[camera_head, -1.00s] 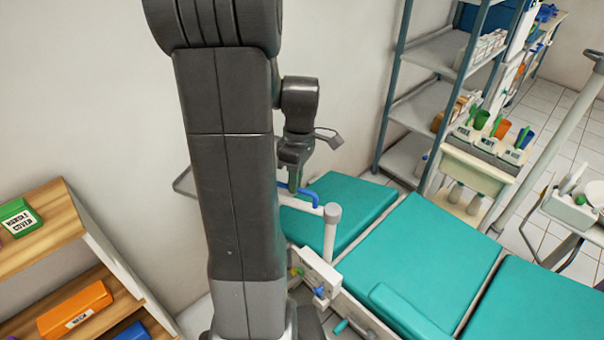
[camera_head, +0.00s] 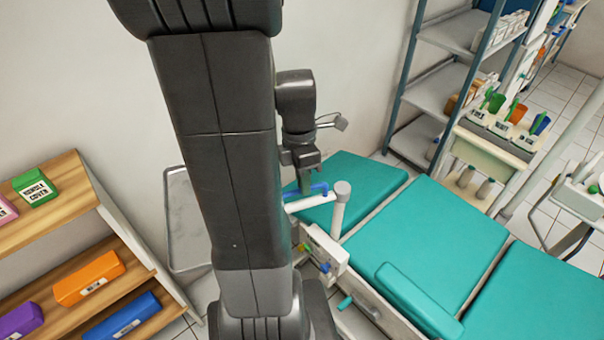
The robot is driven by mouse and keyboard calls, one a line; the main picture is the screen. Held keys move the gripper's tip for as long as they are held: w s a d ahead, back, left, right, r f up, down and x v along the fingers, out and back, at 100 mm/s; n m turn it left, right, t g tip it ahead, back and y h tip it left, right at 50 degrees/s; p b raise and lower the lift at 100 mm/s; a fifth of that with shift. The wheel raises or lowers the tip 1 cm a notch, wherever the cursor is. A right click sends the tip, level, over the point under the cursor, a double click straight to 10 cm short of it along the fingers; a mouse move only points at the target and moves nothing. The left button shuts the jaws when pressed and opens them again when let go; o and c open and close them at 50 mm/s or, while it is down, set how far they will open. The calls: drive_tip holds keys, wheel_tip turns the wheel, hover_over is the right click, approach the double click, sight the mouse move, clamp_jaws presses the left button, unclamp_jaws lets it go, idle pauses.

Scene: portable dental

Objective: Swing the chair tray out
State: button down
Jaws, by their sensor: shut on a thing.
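The chair tray (camera_head: 187,222) is a grey flat tray with a raised rim. It shows to the left of my arm, beside the wall, and my arm hides its right part. A white swing arm with a blue handle (camera_head: 318,188) runs to a white upright post (camera_head: 341,205) at the side of the teal dental chair (camera_head: 430,237). My gripper (camera_head: 307,184) points down and is shut on the blue handle. The fingertips are small and partly hidden in this view.
A wooden shelf (camera_head: 75,240) with labelled boxes stands at the lower left, close to the tray. A metal rack (camera_head: 440,88) and a cart with cups (camera_head: 495,150) stand behind the chair. The wall is close behind my arm.

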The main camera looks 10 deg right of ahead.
drive_tip(key=shift+s+n, duration=0.2)
drive_tip(key=shift+n, duration=0.1)
drive_tip(key=c, duration=1.5)
unclamp_jaws()
drive_tip(key=shift+s+d, duration=0.1)
drive_tip(key=shift+o, duration=0.2)
wheel_tip(320, 180, up, 14)
drive_tip(key=w, duration=0.2)
drive_tip(key=shift+w+a+f+p, duration=0.2)
drive_tip(key=shift+w+p, duration=0.1)
drive_tip(key=shift+w, duration=0.1)
drive_tip(key=s+f, duration=0.1)
drive_tip(key=f, duration=0.8)
drive_tip(key=s+f, duration=0.1)
drive_tip(key=f, duration=0.3)
drive_tip(key=shift+s+d+f+b, duration=0.15)
drive_tip(key=shift+s+f+b, duration=0.15)
drive_tip(key=shift+r, duration=0.1)
